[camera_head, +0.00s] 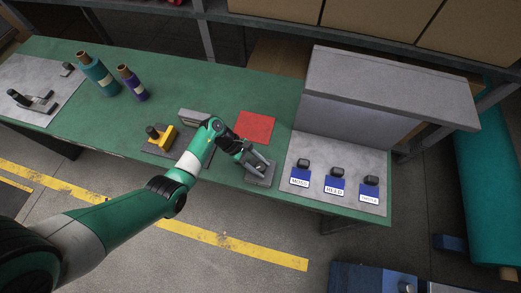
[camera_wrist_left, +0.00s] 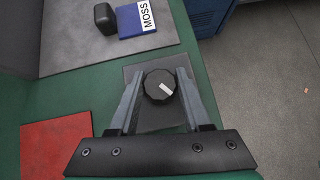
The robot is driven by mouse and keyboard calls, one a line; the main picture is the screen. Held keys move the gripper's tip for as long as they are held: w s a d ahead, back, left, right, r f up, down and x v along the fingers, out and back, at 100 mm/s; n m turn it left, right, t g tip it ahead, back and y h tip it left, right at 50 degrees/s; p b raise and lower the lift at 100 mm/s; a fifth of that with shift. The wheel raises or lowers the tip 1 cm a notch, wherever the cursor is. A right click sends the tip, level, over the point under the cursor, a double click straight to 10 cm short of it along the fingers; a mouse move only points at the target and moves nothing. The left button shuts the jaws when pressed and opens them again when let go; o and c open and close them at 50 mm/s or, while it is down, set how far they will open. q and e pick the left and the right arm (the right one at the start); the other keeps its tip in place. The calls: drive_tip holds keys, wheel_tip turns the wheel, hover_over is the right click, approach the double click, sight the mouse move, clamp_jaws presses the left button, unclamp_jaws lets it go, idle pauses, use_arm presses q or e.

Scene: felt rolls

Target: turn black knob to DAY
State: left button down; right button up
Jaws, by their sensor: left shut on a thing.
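The black knob (camera_wrist_left: 152,80) is round with a white pointer mark, and sits on a dark grey plate (camera_wrist_left: 140,70). The mark points down and right in the left wrist view. I see no DAY lettering. My left gripper (camera_head: 263,160) is over the same plate (camera_head: 259,181) near the table's front edge. In the left wrist view my left gripper (camera_wrist_left: 160,82) has one finger on each side of the knob and is shut on it. In the head view the gripper hides the knob. My right gripper is not in view.
A red felt square (camera_head: 256,126) lies behind the plate. A grey board (camera_head: 340,155) with several black-and-blue labelled pieces, one reading MOSS (camera_head: 300,181), is to the right. A yellow tool (camera_head: 167,139) and spools (camera_head: 97,75) stand left on the green table (camera_head: 60,55).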

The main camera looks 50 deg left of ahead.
use_arm(q)
drive_tip(key=shift+m+g+b, duration=0.5)
drive_tip(key=shift+m+b, duration=0.15)
drive_tip(key=shift+m, duration=0.05)
drive_tip(key=shift+c, duration=1.8)
unclamp_jaws()
drive_tip(key=shift+a+r, duration=0.25)
drive_tip(key=shift+r, duration=0.05)
drive_tip(key=p+v, duration=0.2)
drive_tip(key=v, duration=0.9)
drive_tip(key=shift+a+f, duration=0.15)
drive_tip(key=shift+f, duration=0.1)
